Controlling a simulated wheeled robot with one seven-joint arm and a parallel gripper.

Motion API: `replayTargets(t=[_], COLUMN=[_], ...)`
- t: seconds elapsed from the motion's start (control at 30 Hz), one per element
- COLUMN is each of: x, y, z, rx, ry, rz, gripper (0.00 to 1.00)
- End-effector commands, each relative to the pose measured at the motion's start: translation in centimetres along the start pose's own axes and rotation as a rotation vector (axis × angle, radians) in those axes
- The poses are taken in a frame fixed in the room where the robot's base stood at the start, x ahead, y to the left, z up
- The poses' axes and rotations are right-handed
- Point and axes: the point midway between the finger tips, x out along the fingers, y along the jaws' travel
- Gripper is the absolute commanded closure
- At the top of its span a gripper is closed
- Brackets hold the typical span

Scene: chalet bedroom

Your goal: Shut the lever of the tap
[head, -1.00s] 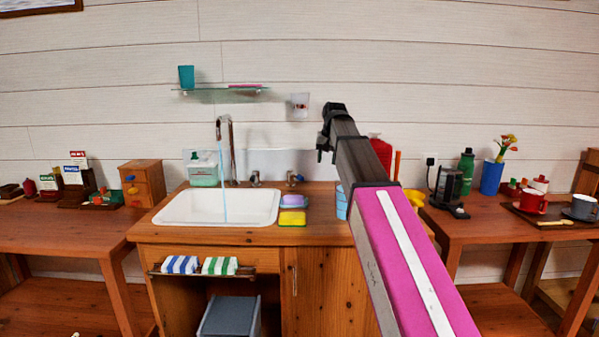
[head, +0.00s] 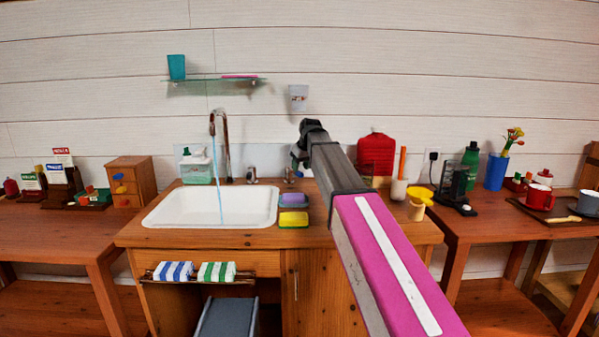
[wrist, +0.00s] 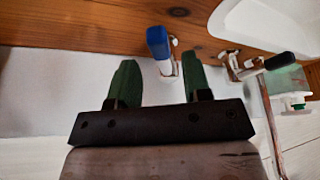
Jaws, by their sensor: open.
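Water (head: 217,185) runs from the tap's curved spout (head: 226,145) into the white sink (head: 160,207). In the wrist view a blue-ended lever on a metal stem (wrist: 157,42) shows between and beyond my fingertips; contact cannot be told. A black-handled metal fitting (wrist: 280,60) stands to its right there. In the head view a small metal fitting (head: 251,174) stands right of the spout; the blue lever seems hidden behind my gripper. My gripper (head: 298,160) is open and empty, with green fingers in the wrist view (wrist: 157,75), above the counter's back.
A purple soap on a dish (head: 293,200) and a yellow sponge (head: 293,219) lie right of the sink. A soap bottle (head: 196,168) stands behind it. A red container (head: 376,154) and a yellow-topped item (head: 419,197) stand right of my arm. A glass shelf (head: 215,82) hangs above.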

Motion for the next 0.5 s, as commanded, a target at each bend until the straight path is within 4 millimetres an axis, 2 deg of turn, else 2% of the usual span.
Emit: replayTargets(t=[0.2, 0.5], x=[2.3, 2.8], y=[0.0, 0.0], z=[0.0, 0.0], rx=[0.0, 0.0], ry=[-0.001, 0.0], rz=[0.0, 0.0], gripper=[0.55, 0.55])
